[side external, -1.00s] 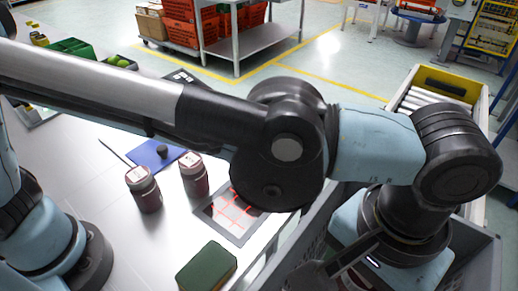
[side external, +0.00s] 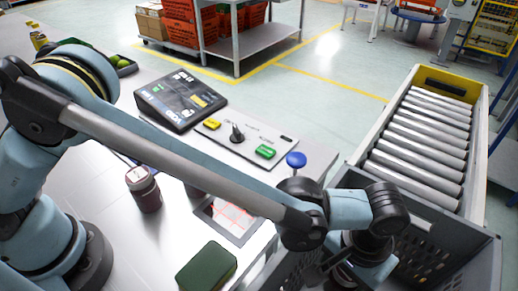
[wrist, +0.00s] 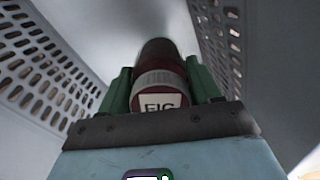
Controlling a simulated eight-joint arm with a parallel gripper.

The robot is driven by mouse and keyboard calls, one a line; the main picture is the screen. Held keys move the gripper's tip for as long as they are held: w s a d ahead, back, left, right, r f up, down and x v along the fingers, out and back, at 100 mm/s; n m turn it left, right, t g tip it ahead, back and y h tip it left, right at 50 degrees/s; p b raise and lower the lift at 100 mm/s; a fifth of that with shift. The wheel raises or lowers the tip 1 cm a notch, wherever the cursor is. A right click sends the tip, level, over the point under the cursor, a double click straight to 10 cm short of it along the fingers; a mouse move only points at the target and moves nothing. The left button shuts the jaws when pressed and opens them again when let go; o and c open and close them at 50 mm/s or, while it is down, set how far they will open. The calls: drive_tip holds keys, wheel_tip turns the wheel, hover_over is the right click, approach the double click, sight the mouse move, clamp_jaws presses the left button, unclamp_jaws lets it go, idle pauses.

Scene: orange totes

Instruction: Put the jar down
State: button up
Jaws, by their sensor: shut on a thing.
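The held jar (wrist: 159,52) is dark red with a pale lid end and a white label reading "FIG". In the wrist view my gripper (wrist: 161,82) is shut on it, with green fingers on either side. Perforated grey crate walls (wrist: 48,75) stand left and right of it, so the jar is inside or over the grey crate (side external: 430,235). I cannot tell whether it touches the crate floor. In the side view my wrist reaches low into the crate, and the held jar cannot be made out there.
A dark red jar (side external: 144,190) stands on the table, with another (side external: 194,191) mostly hidden behind my arm. A green box (side external: 207,268) lies at the front. A control panel (side external: 245,137), a tablet (side external: 180,100) and a roller conveyor (side external: 425,130) stand behind.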

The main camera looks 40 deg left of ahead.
drive_tip(key=shift+w+a+f, duration=0.15)
drive_tip(key=shift+w+f, duration=0.6)
drive_tip(key=shift+f, duration=0.35)
drive_tip(key=shift+w+a+f, duration=0.1)
drive_tip(key=shift+w+f, duration=0.7)
drive_tip(key=shift+f, duration=0.35)
drive_tip(key=shift+w+a+f, duration=0.15)
drive_tip(key=shift+w+f, duration=0.6)
drive_tip(key=shift+f, duration=0.35)
drive_tip(key=shift+f, duration=0.15)
drive_tip(key=o, duration=1.3)
drive_tip(key=shift+o, duration=0.2)
wheel_tip(320, 180, up, 12)
drive_tip(key=shift+r, duration=0.2)
